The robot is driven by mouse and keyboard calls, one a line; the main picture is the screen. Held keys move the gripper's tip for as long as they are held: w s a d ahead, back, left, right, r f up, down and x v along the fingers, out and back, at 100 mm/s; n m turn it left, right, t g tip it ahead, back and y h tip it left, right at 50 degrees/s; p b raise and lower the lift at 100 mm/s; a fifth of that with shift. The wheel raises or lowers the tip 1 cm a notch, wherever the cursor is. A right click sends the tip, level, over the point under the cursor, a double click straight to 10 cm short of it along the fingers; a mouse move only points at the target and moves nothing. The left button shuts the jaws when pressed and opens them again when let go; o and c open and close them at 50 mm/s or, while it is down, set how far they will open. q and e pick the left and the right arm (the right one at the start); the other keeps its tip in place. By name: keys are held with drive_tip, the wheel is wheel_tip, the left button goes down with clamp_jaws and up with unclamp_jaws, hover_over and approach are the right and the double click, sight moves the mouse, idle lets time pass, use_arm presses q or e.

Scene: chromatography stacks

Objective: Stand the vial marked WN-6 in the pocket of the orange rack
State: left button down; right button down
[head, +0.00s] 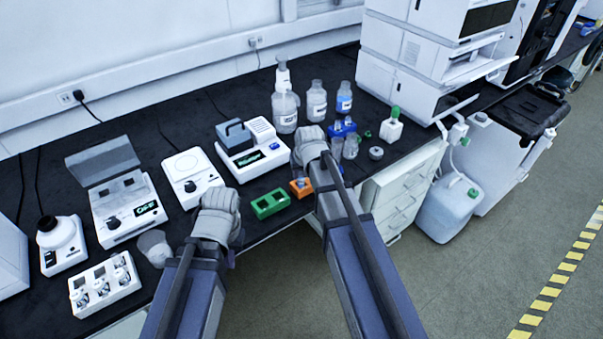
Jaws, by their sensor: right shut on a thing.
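The orange rack (301,187) sits near the front edge of the black bench, partly covered by my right arm. My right gripper (311,138) is above the bench, behind the orange rack in the picture. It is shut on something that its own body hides. My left gripper (222,203) is over the front edge, left of the green rack; its fingers are hidden, so I cannot tell whether it is open. Small clear vessels (350,149) stand beside a blue rack (343,127) to the right of my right gripper. I cannot read WN-6 on anything.
A green rack (270,204) stands just left of the orange one. A white instrument (250,151) is behind it, with bottles (285,109) further back. A white block with several vials (104,285) is at the front left. A white-bodied, green-capped bottle (392,128) stands on the right.

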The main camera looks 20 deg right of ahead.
drive_tip(key=shift+f, duration=0.1)
idle(0.3)
drive_tip(key=shift+f+b, duration=0.5)
drive_tip(key=c, duration=0.6)
unclamp_jaws()
drive_tip(key=shift+o, duration=0.5)
drive_tip(key=o, duration=0.3)
drive_tip(key=shift+o, duration=0.2)
drive_tip(key=shift+r, duration=0.15)
